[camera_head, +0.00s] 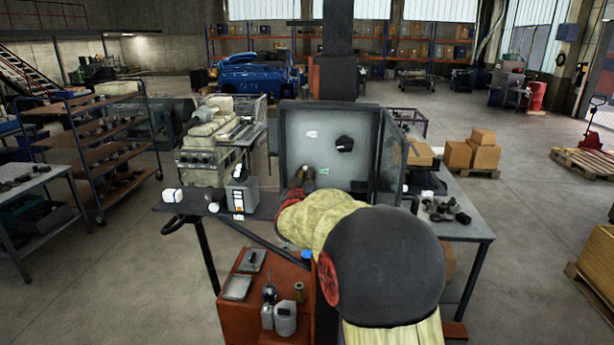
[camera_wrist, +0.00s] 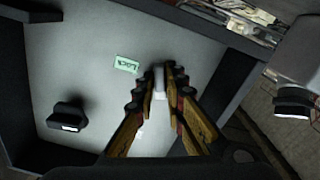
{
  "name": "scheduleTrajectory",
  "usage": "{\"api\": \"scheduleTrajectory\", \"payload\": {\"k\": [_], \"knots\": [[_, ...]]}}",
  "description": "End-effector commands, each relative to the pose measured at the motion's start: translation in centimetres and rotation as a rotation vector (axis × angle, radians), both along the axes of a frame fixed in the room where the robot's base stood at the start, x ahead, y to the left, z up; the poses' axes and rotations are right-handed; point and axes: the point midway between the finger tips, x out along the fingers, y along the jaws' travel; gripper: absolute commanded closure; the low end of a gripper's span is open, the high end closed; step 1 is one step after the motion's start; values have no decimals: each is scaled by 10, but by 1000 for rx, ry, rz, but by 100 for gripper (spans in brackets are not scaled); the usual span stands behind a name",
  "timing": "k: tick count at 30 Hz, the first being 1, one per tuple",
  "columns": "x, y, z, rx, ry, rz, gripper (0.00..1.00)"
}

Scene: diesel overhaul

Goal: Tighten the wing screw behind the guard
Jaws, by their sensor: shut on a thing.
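My gripper (camera_wrist: 157,84) shows in the wrist view, its two yellow-and-black fingers reaching into a grey, dark-edged enclosure. The fingers are closed on a narrow pale grey piece, which looks like the wing of the wing screw (camera_wrist: 158,75). The fingers hide most of the screw, so how far it is turned cannot be told. A green label reading "Lock" (camera_wrist: 127,64) is just left of the fingertips. In the head view my arm covers the lower part of the enclosure (camera_head: 296,125). I cannot tell for sure which panel is the guard.
A black knob (camera_wrist: 67,115) stands out from the panel left of my fingers. The enclosure's dark side panel (camera_head: 391,160) is close right of my arm. A grey box (camera_head: 242,193) stands on the bench to the left. An orange cart (camera_head: 238,314) is nearer.

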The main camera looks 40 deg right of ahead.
Motion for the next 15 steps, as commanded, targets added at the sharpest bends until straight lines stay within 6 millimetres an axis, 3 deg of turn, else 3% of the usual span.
{"api": "scheduleTrajectory", "payload": {"k": [15], "knots": [[0, 0, -4, 35, -41, 1, 100]]}}
